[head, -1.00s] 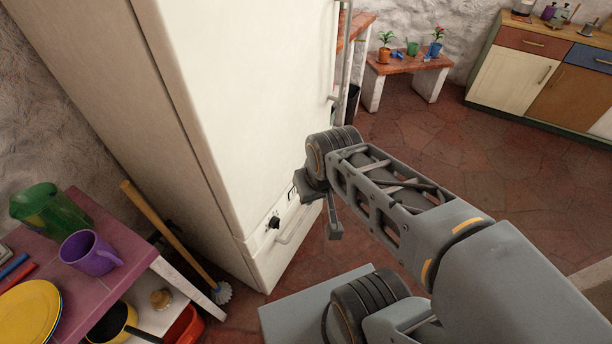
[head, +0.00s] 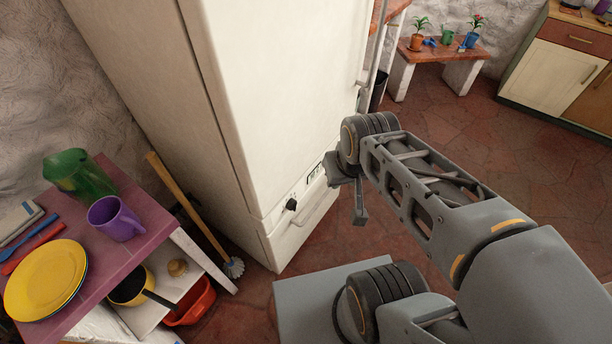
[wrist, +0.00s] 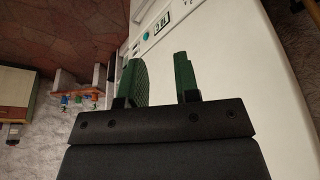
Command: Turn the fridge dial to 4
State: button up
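The fridge dial (head: 291,204) is a small black knob low on the front of the white fridge (head: 270,90). The number it points at is too small to read.
A fridge handle (head: 318,208) is below the dial. A purple table (head: 150,215) with dishes and a broom (head: 180,195) stand left of the fridge. Open floor lies to the right.

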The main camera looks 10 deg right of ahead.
aim_at(292, 205)
jog(key=z, duration=2.5)
jog(key=k, duration=0.65)
jog(key=u, duration=2.1)
